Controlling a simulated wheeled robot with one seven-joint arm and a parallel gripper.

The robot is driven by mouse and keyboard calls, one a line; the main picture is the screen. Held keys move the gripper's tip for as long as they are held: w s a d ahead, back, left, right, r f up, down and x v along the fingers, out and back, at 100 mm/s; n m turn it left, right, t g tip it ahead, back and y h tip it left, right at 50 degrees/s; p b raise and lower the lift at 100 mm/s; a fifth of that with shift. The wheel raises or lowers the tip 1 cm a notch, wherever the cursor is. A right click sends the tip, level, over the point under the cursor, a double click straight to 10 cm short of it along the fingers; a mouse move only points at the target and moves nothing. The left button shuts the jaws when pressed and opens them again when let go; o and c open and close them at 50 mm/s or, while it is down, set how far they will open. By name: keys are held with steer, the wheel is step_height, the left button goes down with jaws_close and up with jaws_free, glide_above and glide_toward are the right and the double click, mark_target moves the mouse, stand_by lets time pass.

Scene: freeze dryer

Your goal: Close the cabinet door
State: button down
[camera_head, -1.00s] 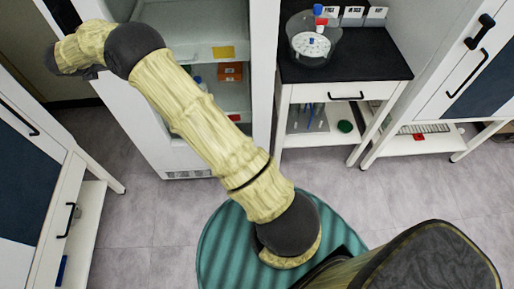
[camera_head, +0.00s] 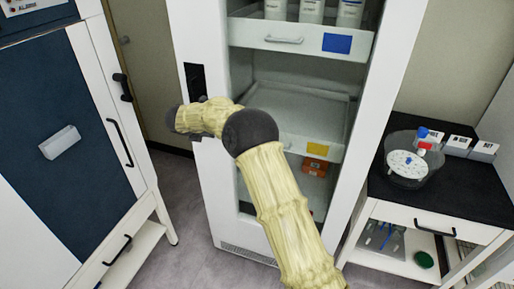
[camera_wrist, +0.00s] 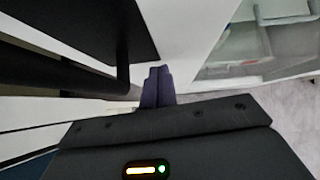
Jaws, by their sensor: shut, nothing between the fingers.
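The white cabinet (camera_head: 222,205) stands in the middle of the head view. Its shelves show through the front, framed by a wide white border. A black handle plate (camera_head: 195,82) is on the left border. I cannot tell whether a glass door covers the front or how far it stands open. My arm reaches up to this left border, and my gripper itself is hidden in the head view. In the wrist view my gripper (camera_wrist: 157,88) is shut and empty, its dark fingertips over a white surface beside a long black handle bar (camera_wrist: 65,72). Contact is unclear.
A blue-and-white cabinet (camera_head: 60,130) with black handles stands at left, with a narrow floor gap (camera_head: 185,190) between. A black-topped bench (camera_head: 430,200) with a round clear device (camera_head: 407,167) stands at right. Inside the white cabinet are drawers, bottles and an orange box (camera_head: 315,165).

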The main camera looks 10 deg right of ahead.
steer(key=a+f+v, duration=0.1)
steer(key=a+v, duration=0.1)
steer(key=v, duration=1)
steer(key=shift+s+f, duration=0.25)
